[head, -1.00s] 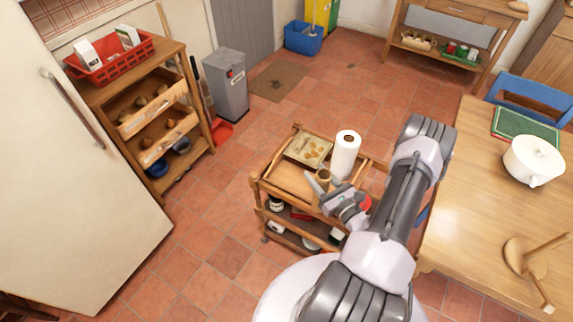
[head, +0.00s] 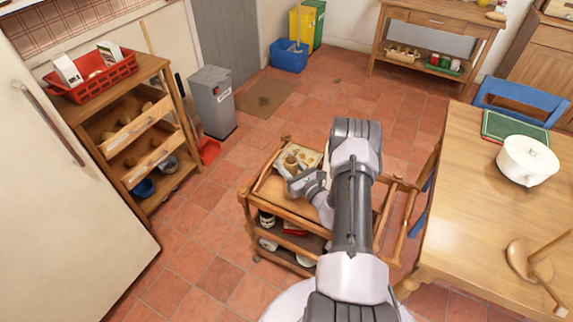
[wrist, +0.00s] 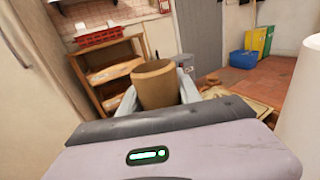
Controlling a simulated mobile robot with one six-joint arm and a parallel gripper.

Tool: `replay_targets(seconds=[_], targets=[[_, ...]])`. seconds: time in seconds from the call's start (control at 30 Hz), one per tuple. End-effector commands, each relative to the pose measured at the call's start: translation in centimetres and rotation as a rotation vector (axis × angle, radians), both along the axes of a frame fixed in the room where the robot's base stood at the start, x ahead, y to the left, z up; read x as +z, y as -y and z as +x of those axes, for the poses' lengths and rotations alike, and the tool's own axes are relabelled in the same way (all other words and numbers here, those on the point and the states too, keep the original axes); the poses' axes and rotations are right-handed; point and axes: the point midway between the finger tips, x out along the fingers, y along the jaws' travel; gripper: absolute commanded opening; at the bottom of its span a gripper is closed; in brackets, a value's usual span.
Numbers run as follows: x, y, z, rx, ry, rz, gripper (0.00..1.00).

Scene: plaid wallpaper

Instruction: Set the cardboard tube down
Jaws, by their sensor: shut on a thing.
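The brown cardboard tube (wrist: 157,84) stands roughly upright between the two fingers of my gripper (wrist: 158,98) in the wrist view. In the head view the tube (head: 291,161) shows small at the fingertips of my gripper (head: 291,172), over the top of the wooden trolley (head: 266,187). My gripper is shut on the tube. The tube's lower end is hidden, so I cannot tell whether it touches the trolley top.
A flat picture-covered box (head: 310,158) lies on the trolley's top behind the tube. A white paper roll (wrist: 302,105) stands close on the right in the wrist view. The trolley top left of my gripper looks clear. A wooden table (head: 480,205) stands to the right.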

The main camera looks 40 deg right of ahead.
Motion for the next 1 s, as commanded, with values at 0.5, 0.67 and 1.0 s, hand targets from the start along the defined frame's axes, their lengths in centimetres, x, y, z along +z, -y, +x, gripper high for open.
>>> replay_targets(seconds=[0.5,0.67,1.0], targets=[[-0.2,0.0,0.0,0.0,0.0,0.0,0.62],[0.2,0.0,-1.9,-0.002,-0.003,0.003,0.62],[0.2,-0.8,-10.6,-0.003,-0.002,0.003,0.62]])
